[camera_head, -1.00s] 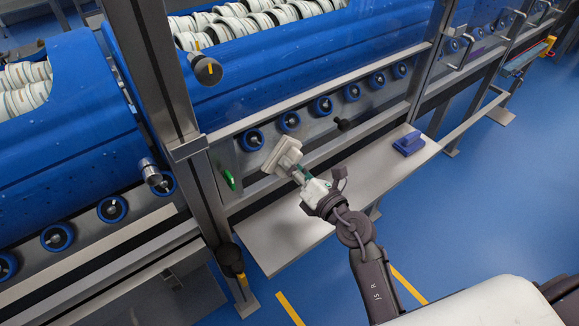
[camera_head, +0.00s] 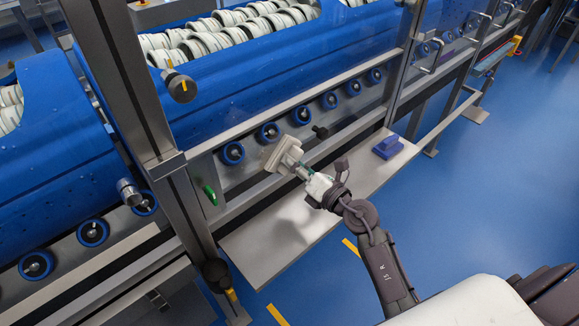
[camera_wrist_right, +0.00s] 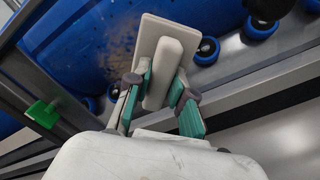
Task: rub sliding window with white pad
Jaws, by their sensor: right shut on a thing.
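The white pad (camera_head: 283,154) is a pale rectangular plate with a raised grip bar. My right gripper (camera_head: 306,178) is shut on this bar. In the right wrist view, the green-lined fingers (camera_wrist_right: 160,97) lie on both sides of the bar, and the pad (camera_wrist_right: 148,38) faces away from me. The sliding window (camera_head: 300,70) seems to be the clear pane in the metal frame before the blue drum; its edges are hard to make out. The pad is in front of the roller row, below the pane's lower rail; contact cannot be told. My left gripper is not in view.
A grey shelf (camera_head: 270,245) runs below the pad, with a blue block (camera_head: 388,147) on it. A metal post (camera_head: 135,90) with dark knobs stands left of the pad. A green handle (camera_head: 210,195) is close by. Blue floor is open at right.

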